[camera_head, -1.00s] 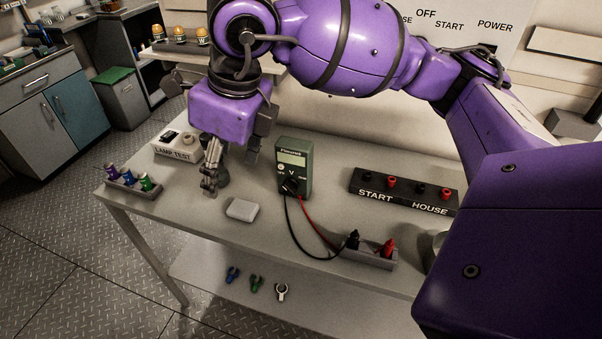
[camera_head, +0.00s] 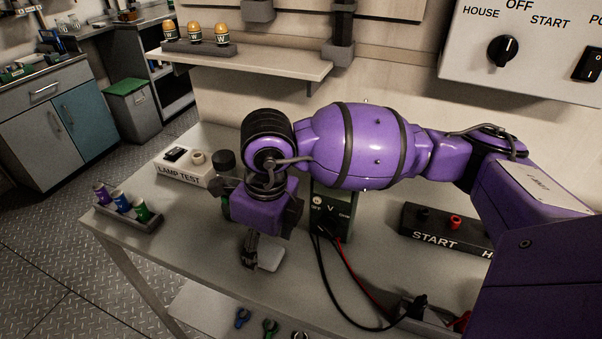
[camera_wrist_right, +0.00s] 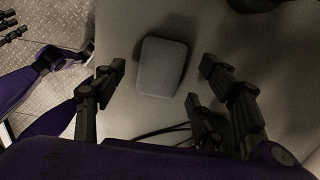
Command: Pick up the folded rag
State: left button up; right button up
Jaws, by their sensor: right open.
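The folded rag is a small light grey pad (camera_head: 270,257) lying flat on the grey table near its front edge. In the right wrist view the rag (camera_wrist_right: 162,67) sits whole between the spread fingers. My right gripper (camera_head: 251,252) is open and points down over the rag, hiding its left part in the head view. In the right wrist view my right gripper (camera_wrist_right: 160,80) has fingers on both sides of the rag, with gaps to it. Purple and dark parts, seemingly my left arm, show at the left edge of that view; its jaw state is unclear.
A green meter (camera_head: 331,212) with black and red leads stands behind the rag, partly covered by my arm. A lamp test box (camera_head: 183,172), a rack of coloured cylinders (camera_head: 127,210) and a START/HOUSE terminal block (camera_head: 445,229) are around.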

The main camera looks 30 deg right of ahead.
aim_at(264, 250)
jog(key=shift+w+f, duration=0.15)
jog(key=shift+f, duration=0.5)
jog(key=c, duration=1)
jog(key=shift+c, duration=0.2)
notch_tip(264, 250, up, 10)
